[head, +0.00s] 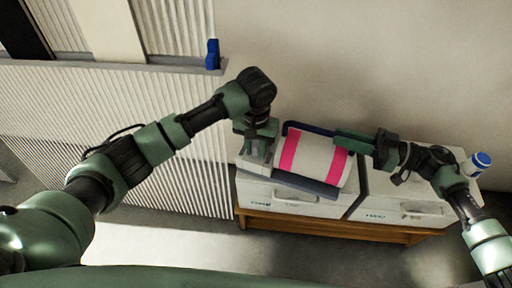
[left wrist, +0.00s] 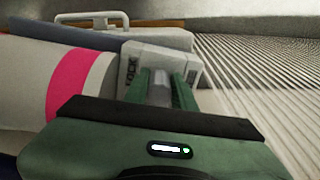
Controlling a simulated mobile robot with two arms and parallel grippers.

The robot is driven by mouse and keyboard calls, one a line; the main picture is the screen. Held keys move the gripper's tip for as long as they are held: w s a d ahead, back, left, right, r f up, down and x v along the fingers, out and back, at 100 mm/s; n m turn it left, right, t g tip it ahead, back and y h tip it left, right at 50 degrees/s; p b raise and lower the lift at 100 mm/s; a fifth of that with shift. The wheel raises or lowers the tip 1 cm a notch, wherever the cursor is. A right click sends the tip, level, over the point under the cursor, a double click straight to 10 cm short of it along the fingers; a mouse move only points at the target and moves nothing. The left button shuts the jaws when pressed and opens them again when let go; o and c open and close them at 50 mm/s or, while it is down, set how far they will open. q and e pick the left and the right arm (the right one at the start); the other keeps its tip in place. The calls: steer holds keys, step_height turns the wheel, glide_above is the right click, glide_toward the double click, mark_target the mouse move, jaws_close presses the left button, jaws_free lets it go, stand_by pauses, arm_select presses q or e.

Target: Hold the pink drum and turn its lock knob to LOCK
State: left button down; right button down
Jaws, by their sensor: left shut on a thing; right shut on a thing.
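The pink drum (head: 314,158), pale with two bright pink bands, lies on its side in a dark blue cradle (head: 318,188) on the white cabinets. In the left wrist view one pink band (left wrist: 67,86) shows at the left. A pale end block (left wrist: 185,56) at the drum's left end carries the word LOCK. My left gripper (head: 262,148) is shut on the grey lock knob (left wrist: 159,90), its green fingers on both sides; the knob's exact angle is hard to tell. My right gripper (head: 347,142) is shut on the drum near its upper right end.
White drawer cabinets (head: 300,206) stand on a wooden base (head: 330,228) against the wall. A blue-capped container (head: 481,160) is at the right, close to my right arm. A blue object (head: 212,54) sits on the ribbed partition's ledge at upper left.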

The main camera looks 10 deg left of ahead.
arm_select(q)
steer(key=m, duration=0.4)
steer(key=shift+m, duration=0.3)
steer(key=shift+d+r+m, duration=0.1)
steer(key=shift+d+m, duration=0.05)
steer(key=shift+m, duration=0.45)
steer(key=shift+d, duration=0.15)
arm_select(e)
steer(key=shift+s+a, duration=0.1)
arm_select(q)
steer(key=c, duration=1.2)
jaws_free()
steer(key=shift+o, duration=0.2)
steer(key=shift+a, duration=0.25)
